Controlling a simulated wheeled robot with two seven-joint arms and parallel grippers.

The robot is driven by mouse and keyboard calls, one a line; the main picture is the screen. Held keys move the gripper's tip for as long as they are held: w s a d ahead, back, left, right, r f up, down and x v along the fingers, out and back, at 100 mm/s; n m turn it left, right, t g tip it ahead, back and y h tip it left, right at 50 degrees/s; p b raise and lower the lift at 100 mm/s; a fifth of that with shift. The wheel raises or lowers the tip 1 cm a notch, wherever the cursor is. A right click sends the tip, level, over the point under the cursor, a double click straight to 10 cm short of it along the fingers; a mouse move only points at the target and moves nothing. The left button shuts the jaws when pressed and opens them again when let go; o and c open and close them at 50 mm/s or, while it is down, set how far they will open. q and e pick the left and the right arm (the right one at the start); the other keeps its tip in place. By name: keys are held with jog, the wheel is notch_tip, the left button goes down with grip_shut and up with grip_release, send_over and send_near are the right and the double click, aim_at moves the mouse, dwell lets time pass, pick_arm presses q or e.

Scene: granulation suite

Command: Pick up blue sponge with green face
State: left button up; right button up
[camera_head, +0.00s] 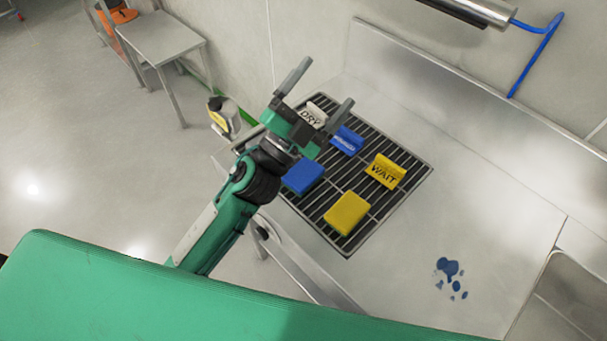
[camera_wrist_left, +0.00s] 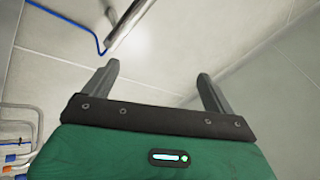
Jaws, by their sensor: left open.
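A blue sponge (camera_head: 302,177) lies on the dark slatted rack (camera_head: 334,249) set in the steel counter, near its left edge. No green face shows from here. My left gripper (camera_head: 320,84) is open and empty, raised above the rack's far left part, beyond the blue sponge in the picture. In the left wrist view the open gripper (camera_wrist_left: 158,84) has only the wall and a pipe beyond its fingers. My right gripper is not in view.
A yellow sponge (camera_head: 347,213) lies on the rack near a yellow WAIT sign (camera_head: 385,172), a blue sign (camera_head: 346,140) and a white DRY sign (camera_head: 311,115). Blue spots (camera_head: 448,268) mark the bare counter at right, beside a sink (camera_head: 567,300).

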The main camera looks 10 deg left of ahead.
pick_arm(q)
jog(key=s+d+m+g+h, duration=0.5)
jog(key=d+m+g+h, duration=0.55)
jog(key=m+g, duration=0.75)
jog(key=m+g+y+p, duration=0.2)
jog(key=m+y, duration=0.4)
jog(key=y, duration=1.7)
send_over(304, 172)
jog(key=f, duration=2.3)
jog(key=shift+s+a+f, duration=0.2)
jog(key=shift+f, duration=0.15)
jog(key=shift+f+p, duration=0.25)
jog(key=shift+p, duration=0.2)
notch_tip(304, 172, down, 4)
jog(key=shift+w+d+f+p, duration=0.1)
jog(key=shift+d+p, duration=0.05)
jog(key=shift+p, duration=0.95)
jog(key=shift+f, duration=0.3)
